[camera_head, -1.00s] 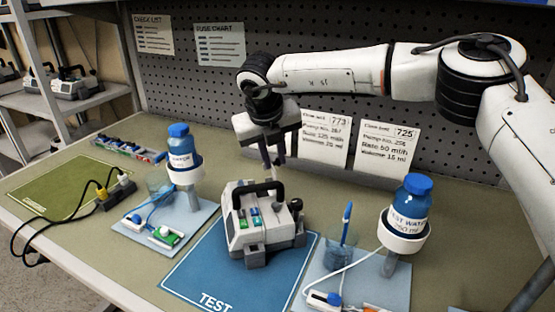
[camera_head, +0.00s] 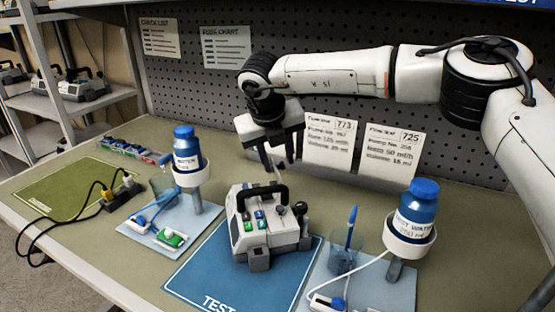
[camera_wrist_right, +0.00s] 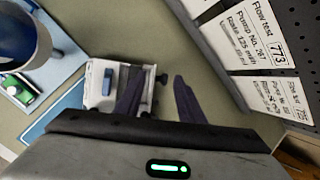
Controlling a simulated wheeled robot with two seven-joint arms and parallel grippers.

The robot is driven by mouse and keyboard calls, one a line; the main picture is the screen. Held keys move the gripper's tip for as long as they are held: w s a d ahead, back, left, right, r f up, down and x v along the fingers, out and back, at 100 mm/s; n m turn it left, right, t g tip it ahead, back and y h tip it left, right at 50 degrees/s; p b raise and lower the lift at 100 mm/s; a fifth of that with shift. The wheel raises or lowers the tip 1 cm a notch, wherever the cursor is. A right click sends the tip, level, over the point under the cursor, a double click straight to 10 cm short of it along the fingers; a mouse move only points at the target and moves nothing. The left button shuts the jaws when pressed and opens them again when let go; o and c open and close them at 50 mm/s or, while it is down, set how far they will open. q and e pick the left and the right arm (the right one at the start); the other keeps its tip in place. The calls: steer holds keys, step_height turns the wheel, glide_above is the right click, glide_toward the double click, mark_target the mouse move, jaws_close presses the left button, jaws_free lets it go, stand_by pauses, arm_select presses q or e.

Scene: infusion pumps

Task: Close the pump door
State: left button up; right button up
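The infusion pump (camera_head: 277,239), a white and grey box with a black carry handle and green and blue parts on its front, stands on the blue TEST mat (camera_head: 204,275). In the right wrist view the pump (camera_wrist_right: 105,76) shows in part beside the fingers. Its door is hard to make out, and I cannot tell how far it stands open. My right gripper (camera_head: 277,160) hangs just above and behind the pump's handle. Its two dark fingers (camera_wrist_right: 158,95) are apart with nothing visible between them. I cannot tell whether a finger touches the pump. My left gripper is not in view.
Bottle stands with blue-capped bottles flank the pump at left (camera_head: 187,160) and right (camera_head: 413,213). A beaker (camera_head: 343,255) stands close to the pump's right. Paper cards (camera_head: 391,156) lean against the pegboard behind. A power strip (camera_head: 120,195) with black cables lies at left.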

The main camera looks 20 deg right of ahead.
steer(key=b+v, duration=0.1)
steer(key=v, duration=0.8)
steer(key=shift+s+r, duration=0.2)
steer(key=shift+r, duration=0.15)
steer(key=shift+a, duration=0.15)
